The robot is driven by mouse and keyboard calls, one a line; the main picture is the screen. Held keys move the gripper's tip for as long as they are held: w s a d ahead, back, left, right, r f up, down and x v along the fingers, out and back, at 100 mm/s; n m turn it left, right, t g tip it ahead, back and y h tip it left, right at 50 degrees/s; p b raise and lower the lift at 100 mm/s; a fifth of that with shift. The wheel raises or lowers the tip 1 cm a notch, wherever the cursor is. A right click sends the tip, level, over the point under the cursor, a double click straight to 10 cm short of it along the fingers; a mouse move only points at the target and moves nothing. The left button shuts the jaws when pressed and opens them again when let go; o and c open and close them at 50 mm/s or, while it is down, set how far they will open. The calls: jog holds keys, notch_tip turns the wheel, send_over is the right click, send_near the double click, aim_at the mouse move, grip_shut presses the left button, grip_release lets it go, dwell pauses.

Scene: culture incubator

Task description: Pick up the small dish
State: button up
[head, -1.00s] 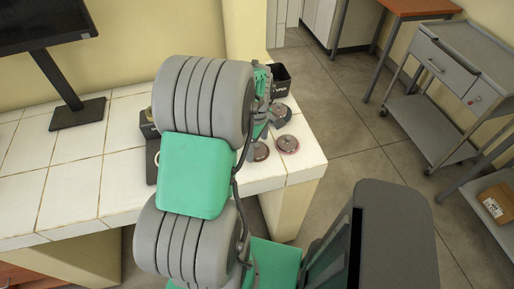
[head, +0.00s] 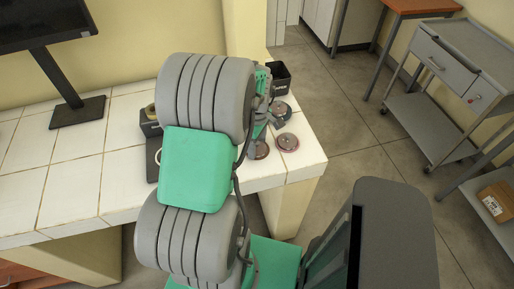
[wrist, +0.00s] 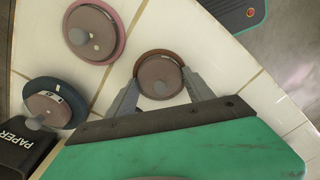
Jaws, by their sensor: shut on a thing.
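The small dish (wrist: 161,68) has a brown rim, a brownish face and a grey knob. In the wrist view it sits between the two fingers of my gripper (wrist: 162,92), which touch its sides; the gripper is shut on it. In the head view the dish (head: 262,150) shows partly behind my arm, near the right edge of the tiled counter. I cannot tell whether it is clear of the tiles. My gripper's fingertips are hidden behind the arm in the head view.
A pink-rimmed dish (wrist: 96,32) and a dark blue-rimmed dish (wrist: 58,103) lie close by on the counter (head: 75,185). A black box marked PAPER (wrist: 22,148) stands beside them. A monitor (head: 78,110) stands at the left. The counter edge drops to the floor at right.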

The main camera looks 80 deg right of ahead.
jog(key=shift+c, duration=1.1)
jog(key=shift+r, duration=0.1)
